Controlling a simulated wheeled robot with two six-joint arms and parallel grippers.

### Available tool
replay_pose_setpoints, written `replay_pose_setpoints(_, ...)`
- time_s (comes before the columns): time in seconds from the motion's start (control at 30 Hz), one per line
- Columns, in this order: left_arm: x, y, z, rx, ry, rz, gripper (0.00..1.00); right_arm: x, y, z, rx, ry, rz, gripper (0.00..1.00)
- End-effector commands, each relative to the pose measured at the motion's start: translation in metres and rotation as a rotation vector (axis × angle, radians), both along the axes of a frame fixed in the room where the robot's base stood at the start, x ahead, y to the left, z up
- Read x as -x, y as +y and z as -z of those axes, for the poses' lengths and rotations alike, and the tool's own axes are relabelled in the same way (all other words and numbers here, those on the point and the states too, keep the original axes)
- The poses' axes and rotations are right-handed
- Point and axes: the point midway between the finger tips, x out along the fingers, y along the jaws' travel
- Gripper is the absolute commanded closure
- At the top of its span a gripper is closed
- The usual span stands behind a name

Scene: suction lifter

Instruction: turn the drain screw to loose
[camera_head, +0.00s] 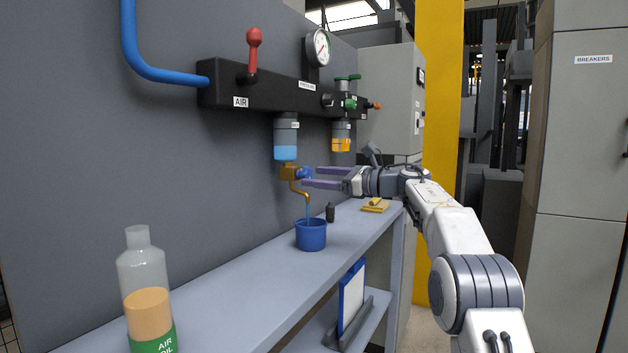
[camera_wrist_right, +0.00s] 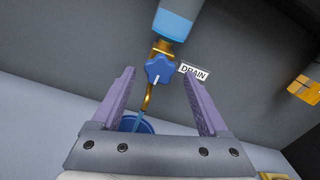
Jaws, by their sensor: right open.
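The drain screw is a blue lobed knob (camera_wrist_right: 158,69) with a white mark, on a brass drain fitting (camera_head: 290,174) below a filter bowl (camera_head: 286,139) holding blue liquid. A DRAIN label (camera_wrist_right: 195,72) is beside it. My right gripper (camera_head: 310,177) is open, its purple fingers pointing at the knob. In the right wrist view the knob appears between the fingertips, with a gap on each side. A thin blue stream (camera_head: 308,212) runs from the brass spout into a blue cup (camera_head: 311,236) on the bench. My left gripper is not in view.
A clear AIR OIL bottle (camera_head: 147,290) stands at the bench's near left. A small black object (camera_head: 330,212) and a yellow item (camera_head: 375,206) lie beyond the cup. Above is the black AIR manifold (camera_head: 270,92) with red lever, gauge and a bowl of orange liquid (camera_head: 341,144).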

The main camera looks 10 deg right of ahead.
Motion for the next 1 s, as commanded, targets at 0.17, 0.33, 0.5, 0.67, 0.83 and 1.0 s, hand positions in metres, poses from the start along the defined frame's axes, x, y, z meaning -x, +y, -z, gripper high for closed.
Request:
replay_pose_setpoints(0.17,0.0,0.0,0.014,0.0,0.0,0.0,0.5,0.022,-0.032,0.002,-0.001,-0.002,0.005,0.22)
replay_pose_setpoints(0.33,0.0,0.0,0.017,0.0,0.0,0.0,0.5,0.04,-0.056,0.001,0.0,0.0,0.003,0.22)
replay_pose_setpoints(0.5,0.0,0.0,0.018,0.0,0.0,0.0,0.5,0.049,-0.069,0.001,0.001,0.0,0.001,0.22)
replay_pose_setpoints(0.67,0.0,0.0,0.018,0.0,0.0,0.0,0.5,0.052,-0.071,0.001,0.001,-0.001,0.0,0.22)
replay_pose_setpoints(0.83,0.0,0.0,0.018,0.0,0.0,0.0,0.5,0.052,-0.071,0.001,0.001,-0.001,0.0,0.22)
replay_pose_setpoints(1.0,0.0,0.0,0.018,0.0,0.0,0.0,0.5,0.051,-0.07,0.001,0.001,-0.001,-0.001,0.22)
